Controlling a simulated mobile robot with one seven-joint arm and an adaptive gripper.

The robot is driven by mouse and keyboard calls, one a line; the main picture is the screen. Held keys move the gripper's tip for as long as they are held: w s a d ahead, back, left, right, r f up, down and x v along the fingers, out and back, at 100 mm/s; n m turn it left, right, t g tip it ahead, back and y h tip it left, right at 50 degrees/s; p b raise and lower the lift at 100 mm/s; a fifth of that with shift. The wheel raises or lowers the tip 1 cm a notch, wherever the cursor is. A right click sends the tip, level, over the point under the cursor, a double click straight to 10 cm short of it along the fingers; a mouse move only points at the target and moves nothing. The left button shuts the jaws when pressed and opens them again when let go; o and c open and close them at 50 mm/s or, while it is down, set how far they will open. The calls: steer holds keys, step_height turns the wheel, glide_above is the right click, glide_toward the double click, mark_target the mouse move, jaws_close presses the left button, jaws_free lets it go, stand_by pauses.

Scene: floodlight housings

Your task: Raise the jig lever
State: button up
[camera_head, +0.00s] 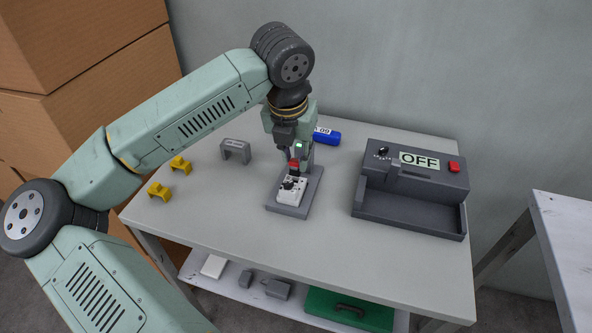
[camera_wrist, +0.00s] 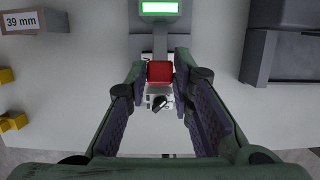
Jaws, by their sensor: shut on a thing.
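The jig has a grey base plate (camera_head: 312,190) lying on the table. A white block (camera_head: 291,192) with dark fittings sits on it, and the block also shows in the wrist view (camera_wrist: 158,101). The jig lever's red grip (camera_head: 294,166) is above the block's far end. In the wrist view the red grip (camera_wrist: 160,72) sits between the fingertips. My gripper (camera_head: 293,160) points down and is shut on this grip; its fingers show on both sides in the wrist view (camera_wrist: 160,76). My gripper partly hides the lever's arm and its pivot.
A grey box with an OFF sign (camera_head: 419,160) and red button stands at the right. A blue object (camera_head: 326,137) lies behind my gripper. The table front is clear.

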steer(key=shift+w+d+r, duration=0.1)
steer(key=shift+w+r, duration=0.1)
steer(key=shift+r, duration=0.05)
steer(key=shift+w+d+r, duration=0.15)
steer(key=shift+w+r, duration=0.15)
steer(key=shift+w, duration=0.2)
stand_by(0.4)
steer(key=shift+w+d+r+b, duration=0.15)
steer(key=shift+w+r+b, duration=0.1)
steer(key=shift+w+b, duration=0.1)
steer(key=shift+w, duration=0.1)
